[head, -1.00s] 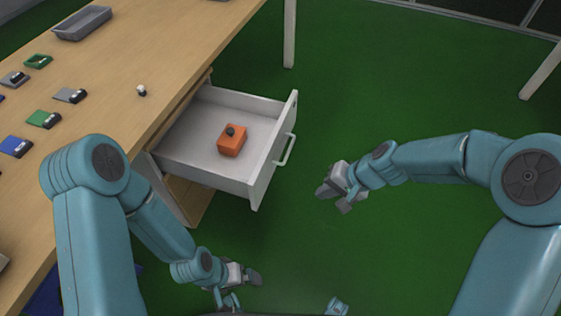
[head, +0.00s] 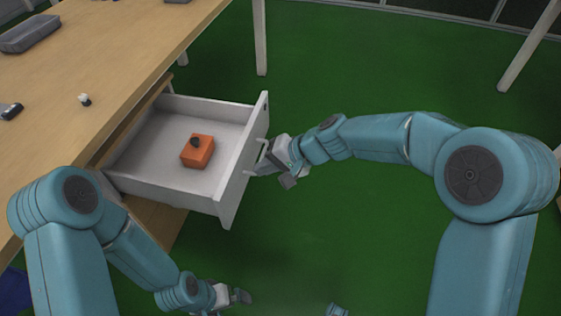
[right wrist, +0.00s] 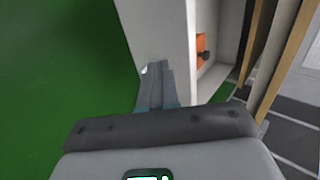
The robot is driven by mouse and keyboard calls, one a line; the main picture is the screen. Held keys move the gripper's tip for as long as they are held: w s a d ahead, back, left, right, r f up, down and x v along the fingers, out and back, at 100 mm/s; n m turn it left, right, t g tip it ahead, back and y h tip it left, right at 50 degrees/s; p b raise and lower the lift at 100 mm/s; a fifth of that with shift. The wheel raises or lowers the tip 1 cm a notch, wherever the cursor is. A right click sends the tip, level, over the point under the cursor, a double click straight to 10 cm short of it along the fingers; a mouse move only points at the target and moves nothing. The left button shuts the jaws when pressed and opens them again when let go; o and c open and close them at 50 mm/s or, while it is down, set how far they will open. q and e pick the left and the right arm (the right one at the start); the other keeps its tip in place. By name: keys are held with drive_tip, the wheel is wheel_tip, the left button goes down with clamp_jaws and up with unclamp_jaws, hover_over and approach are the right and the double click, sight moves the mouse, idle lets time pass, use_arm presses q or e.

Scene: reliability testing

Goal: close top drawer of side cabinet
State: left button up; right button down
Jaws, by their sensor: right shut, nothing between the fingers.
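The top drawer (head: 150,180) of the side cabinet is pulled out from under the wooden table, and its inside shows. An orange block (head: 198,151) with a dark knob lies in it. The drawer's white front panel (head: 240,172) has a handle on its outer face. My right gripper (head: 256,170) is shut and empty, its tips at the handle; whether they touch it I cannot tell. In the right wrist view the closed fingers (right wrist: 154,75) point at the white drawer front (right wrist: 160,30). My left gripper (head: 243,296) is low at the bottom, well apart from the drawer; its jaws are unclear.
The wooden table (head: 110,50) stands above and left of the drawer, with a grey tray (head: 30,33) and small items on it. Table legs (head: 259,40) stand at the back. The green floor (head: 340,220) right of the drawer is clear.

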sight(236, 169)
use_arm(q)
drive_tip(key=shift+a+f, duration=0.15)
drive_tip(key=shift+f, duration=0.05)
use_arm(e)
drive_tip(key=shift+w+a+f, duration=0.1)
drive_tip(key=shift+w+a, duration=0.15)
drive_tip(key=shift+a, duration=0.45)
drive_tip(key=shift+w+a+f, duration=0.1)
drive_tip(key=shift+w+a, duration=0.1)
drive_tip(key=shift+a, duration=0.5)
drive_tip(key=shift+w+a, duration=0.25)
drive_tip(key=shift+a, duration=0.45)
use_arm(q)
drive_tip(key=shift+s, duration=0.1)
